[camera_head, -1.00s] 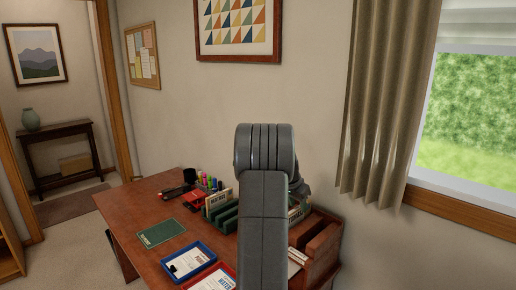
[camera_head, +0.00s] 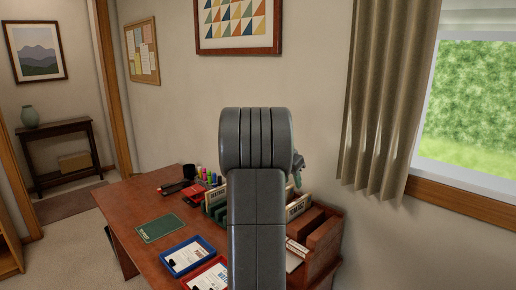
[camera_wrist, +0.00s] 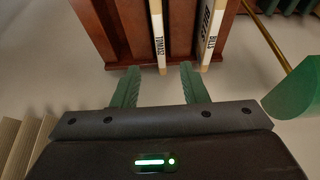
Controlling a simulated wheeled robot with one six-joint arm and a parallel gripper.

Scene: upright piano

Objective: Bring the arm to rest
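My arm rises in the middle of the head view and covers part of the desk. My gripper (camera_wrist: 160,88) shows in the wrist view, with its two green fingers apart and nothing between them. Beyond the fingertips is a wooden sorter (camera_wrist: 183,48) holding upright cards, one marked TOMASZ (camera_wrist: 158,38) and one marked BILLS (camera_wrist: 211,32). I cannot tell how far the fingertips are from it. In the head view the gripper is mostly hidden behind the arm.
The wooden desk (camera_head: 128,209) holds a blue tray (camera_head: 187,256), a red tray (camera_head: 209,275), a green mat (camera_head: 161,228), several coloured markers (camera_head: 208,178) and a wooden box (camera_head: 324,239). A curtain (camera_head: 386,105) hangs to the right of the arm.

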